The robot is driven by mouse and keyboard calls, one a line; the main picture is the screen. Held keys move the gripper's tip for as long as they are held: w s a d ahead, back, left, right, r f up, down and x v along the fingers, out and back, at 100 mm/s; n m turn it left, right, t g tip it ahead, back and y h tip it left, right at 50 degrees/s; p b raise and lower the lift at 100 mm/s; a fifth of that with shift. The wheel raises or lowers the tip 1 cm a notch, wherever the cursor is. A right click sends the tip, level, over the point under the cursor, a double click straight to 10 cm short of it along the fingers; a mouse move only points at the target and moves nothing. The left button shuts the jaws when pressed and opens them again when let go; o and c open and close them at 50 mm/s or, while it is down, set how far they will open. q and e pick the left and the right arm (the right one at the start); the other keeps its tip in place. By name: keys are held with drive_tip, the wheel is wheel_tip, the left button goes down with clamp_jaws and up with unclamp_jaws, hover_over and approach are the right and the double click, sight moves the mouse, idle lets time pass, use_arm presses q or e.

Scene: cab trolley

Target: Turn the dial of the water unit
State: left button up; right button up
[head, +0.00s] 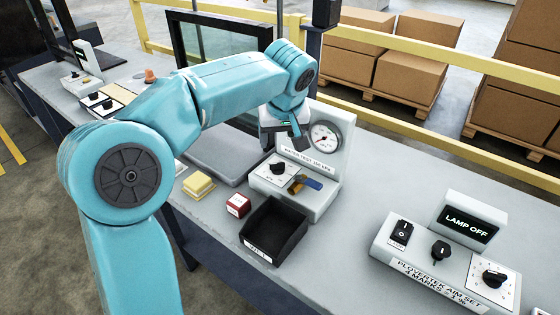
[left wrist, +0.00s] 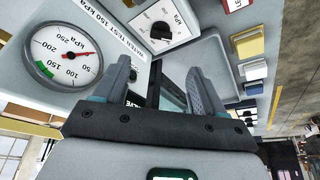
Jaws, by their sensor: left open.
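The water unit (head: 325,165) is a white housing with a round pressure gauge (head: 325,136) and a "WATER TEST 150 KPA" label. Its dial (head: 277,168) is a black knob on a white scale plate at the unit's left front; it also shows at the top of the left wrist view (left wrist: 162,31). A blue-handled lever on brass sits right of it. The gauge (left wrist: 65,55) has a red needle and a green band near 150; the needle points away from the band. My left gripper (head: 297,139) is open and empty above the unit, apart from the dial. My right gripper is not in view.
A black open bin (head: 274,232), a red box (head: 238,205) and a yellow block (head: 198,185) stand in front and left of the unit. A "LAMP OFF" panel (head: 450,250) with knobs stands at right. A dark-framed pane (head: 215,48) stands behind my left arm. Bench between unit and panel is clear.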

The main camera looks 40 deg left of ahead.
sight(277, 164)
use_arm(q)
drive_tip(key=b+x, duration=0.1)
drive_tip(key=x, duration=1)
drive_tip(key=shift+s+f, duration=0.1)
drive_tip(key=shift+s, duration=0.05)
drive_tip(key=shift+w+a+f, duration=0.2)
drive_tip(key=shift+w+f, duration=0.05)
drive_tip(key=shift+f, duration=0.3)
drive_tip(key=c, duration=1.1)
